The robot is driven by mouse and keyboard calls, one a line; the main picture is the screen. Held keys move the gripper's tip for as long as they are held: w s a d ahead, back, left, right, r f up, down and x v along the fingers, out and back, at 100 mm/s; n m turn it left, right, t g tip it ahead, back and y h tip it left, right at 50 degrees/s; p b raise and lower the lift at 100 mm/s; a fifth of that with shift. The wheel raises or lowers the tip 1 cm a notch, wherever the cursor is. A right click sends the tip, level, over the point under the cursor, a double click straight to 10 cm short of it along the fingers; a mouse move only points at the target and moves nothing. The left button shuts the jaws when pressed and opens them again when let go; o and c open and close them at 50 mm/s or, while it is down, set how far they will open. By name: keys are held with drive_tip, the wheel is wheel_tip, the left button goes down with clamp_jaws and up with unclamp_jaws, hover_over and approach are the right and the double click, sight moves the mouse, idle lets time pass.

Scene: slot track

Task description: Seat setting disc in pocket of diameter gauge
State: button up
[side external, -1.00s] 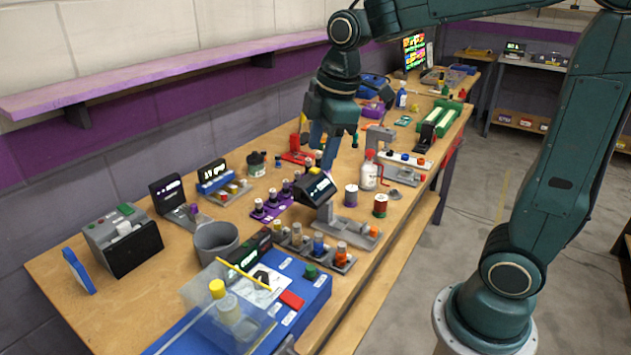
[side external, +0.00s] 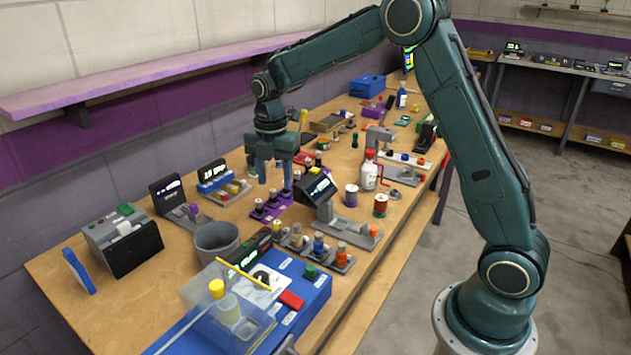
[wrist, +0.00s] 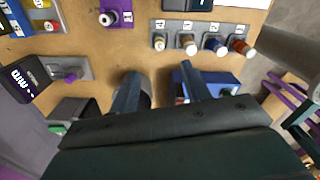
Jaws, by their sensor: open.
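My gripper (side external: 274,180) is open and empty, pointing down above the bench behind the purple rack. In the wrist view its two fingers (wrist: 158,84) stand apart with nothing held between them. I cannot tell for sure which item is the diameter gauge. One display unit (side external: 168,194) has a grey base with a purple-topped part on it; it also shows in the wrist view (wrist: 28,84). A black display unit on a grey stand (side external: 316,188) is right of my gripper. No setting disc can be picked out with certainty.
A grey rack (side external: 343,262) holds several coloured-top cylinders. Bare wood shows at the left.

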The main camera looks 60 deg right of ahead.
sight(277, 222)
drive_tip(key=shift+f, duration=4.35)
drive_tip(key=shift+a+f, duration=0.15)
drive_tip(key=shift+f, duration=2.4)
clamp_jaws()
